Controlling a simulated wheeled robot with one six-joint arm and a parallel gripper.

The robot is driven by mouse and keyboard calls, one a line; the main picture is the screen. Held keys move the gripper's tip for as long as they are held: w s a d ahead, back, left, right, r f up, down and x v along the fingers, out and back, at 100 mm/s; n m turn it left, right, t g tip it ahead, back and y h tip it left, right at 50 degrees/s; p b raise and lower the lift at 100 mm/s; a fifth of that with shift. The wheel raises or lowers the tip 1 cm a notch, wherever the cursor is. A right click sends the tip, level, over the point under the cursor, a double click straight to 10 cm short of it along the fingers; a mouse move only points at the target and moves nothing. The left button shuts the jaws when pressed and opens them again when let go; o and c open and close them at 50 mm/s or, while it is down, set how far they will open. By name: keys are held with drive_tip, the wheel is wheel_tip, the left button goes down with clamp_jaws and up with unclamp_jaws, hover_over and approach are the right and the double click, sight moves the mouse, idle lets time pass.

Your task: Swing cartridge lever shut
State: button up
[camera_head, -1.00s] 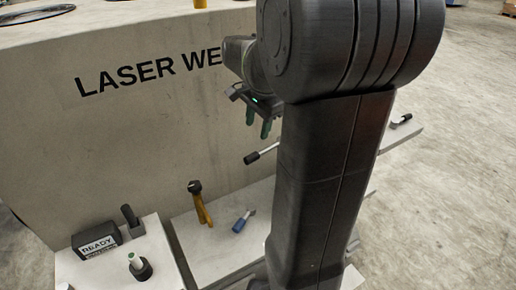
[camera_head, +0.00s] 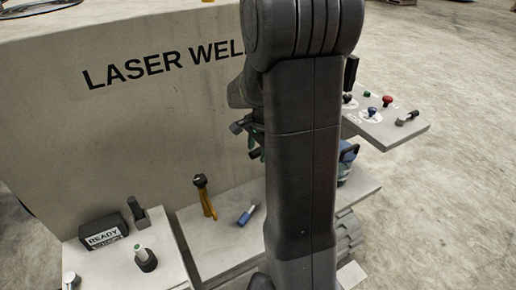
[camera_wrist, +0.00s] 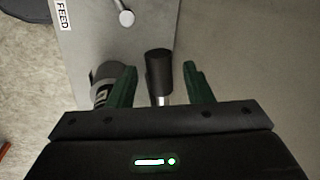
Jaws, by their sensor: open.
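A lever with a black cylindrical handle (camera_wrist: 159,70) on a bright metal rod shows in the wrist view. It lies between the two green fingers of my gripper (camera_wrist: 159,66), with a visible gap on each side. My gripper is open, and I cannot tell whether it touches the handle. In the head view my gripper (camera_head: 254,142) is mostly hidden behind my arm, in front of the welder's wall. Whether this lever is the cartridge lever, and where its pivot is, I cannot tell.
The LASER WELDER wall (camera_head: 150,130) stands behind. A yellow-handled tool (camera_head: 205,197) and a blue-handled tool (camera_head: 246,215) are on the middle shelf. A knob panel (camera_head: 400,133) juts out at right.

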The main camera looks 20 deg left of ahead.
clamp_jaws()
drive_tip(key=shift+d, duration=0.1)
drive_tip(key=w+d+n+g, duration=0.2)
drive_tip(key=w+d+n, duration=0.1)
drive_tip(key=d+n, duration=1.3)
drive_tip(key=shift+g, duration=0.4)
drive_tip(key=shift+r, duration=0.1)
idle(0.4)
